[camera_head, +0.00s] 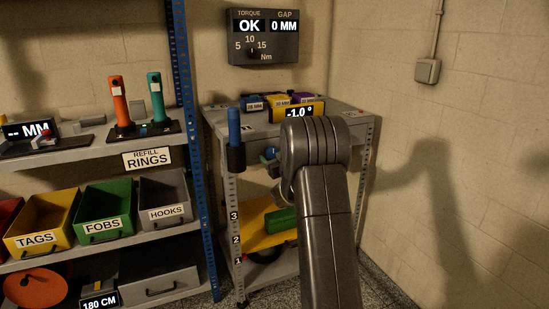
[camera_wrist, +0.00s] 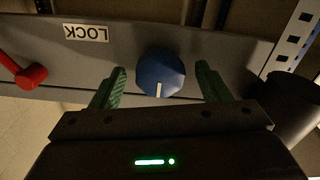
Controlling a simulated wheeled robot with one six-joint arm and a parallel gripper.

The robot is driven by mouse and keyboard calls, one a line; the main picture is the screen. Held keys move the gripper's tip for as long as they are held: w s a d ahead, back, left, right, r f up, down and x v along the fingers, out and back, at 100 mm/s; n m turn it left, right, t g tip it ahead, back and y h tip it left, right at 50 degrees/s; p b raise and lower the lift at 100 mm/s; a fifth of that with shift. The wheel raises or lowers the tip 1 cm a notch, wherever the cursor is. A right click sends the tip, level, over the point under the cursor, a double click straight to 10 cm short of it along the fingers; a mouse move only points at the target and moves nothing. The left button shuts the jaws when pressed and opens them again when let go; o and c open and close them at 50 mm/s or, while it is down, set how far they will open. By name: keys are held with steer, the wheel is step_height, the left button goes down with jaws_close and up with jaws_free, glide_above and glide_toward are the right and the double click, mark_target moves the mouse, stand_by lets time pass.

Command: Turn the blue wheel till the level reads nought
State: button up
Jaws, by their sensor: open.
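The blue wheel (camera_wrist: 161,73) sits on the grey front panel of the bench in the wrist view, with a white mark on its rim. My gripper (camera_wrist: 161,82) is open, its two green fingers on either side of the wheel with a gap to each. In the head view the wheel (camera_head: 270,154) shows small at the bench front, partly hidden by my arm. The level (camera_head: 299,112) on the bench top is a yellow block whose display reads -1.0 °.
A red lever (camera_wrist: 24,75) and a LOCK label (camera_wrist: 86,32) are on the same panel, left in the wrist view. A holder with a blue-handled tool (camera_head: 234,128) hangs at the bench's left corner. Shelves with bins (camera_head: 103,226) stand to the left.

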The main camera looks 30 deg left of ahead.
steer(key=c, duration=1)
steer(key=shift+m, duration=0.3)
steer(key=m+p, duration=0.1)
steer(key=m, duration=0.2)
steer(key=shift+p, duration=0.3)
steer(key=m+p, duration=0.1)
steer(key=m, duration=0.3)
steer(key=shift+r, duration=0.1)
steer(key=m+p, duration=0.1)
steer(key=m, duration=0.3)
steer(key=shift+m+p, duration=0.3)
steer(key=shift+p, duration=0.1)
steer(key=shift+m+p, duration=0.55)
steer(key=shift+m, duration=1.25)
